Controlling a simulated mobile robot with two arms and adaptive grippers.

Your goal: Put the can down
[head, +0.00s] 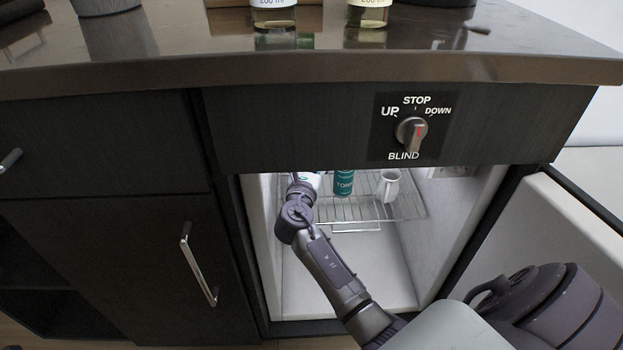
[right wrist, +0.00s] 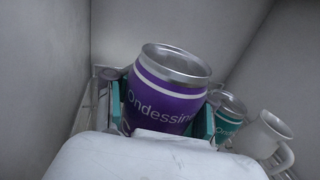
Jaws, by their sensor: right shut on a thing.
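A purple can with a silver top (right wrist: 168,98) stands between the fingers of my right gripper (right wrist: 160,112) in the right wrist view, slightly tilted in the picture. The gripper is shut on it. In the head view my right arm reaches into the open minibar, and the can and fingers are hidden there. The wire rack (head: 350,210) is inside the minibar. I cannot tell whether the can's base touches the rack. My left gripper is not in view.
A teal can (head: 344,184) stands on the rack right of my gripper; it also shows in the right wrist view (right wrist: 230,117). The cabinet's side walls are close. The front of the rack looks free.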

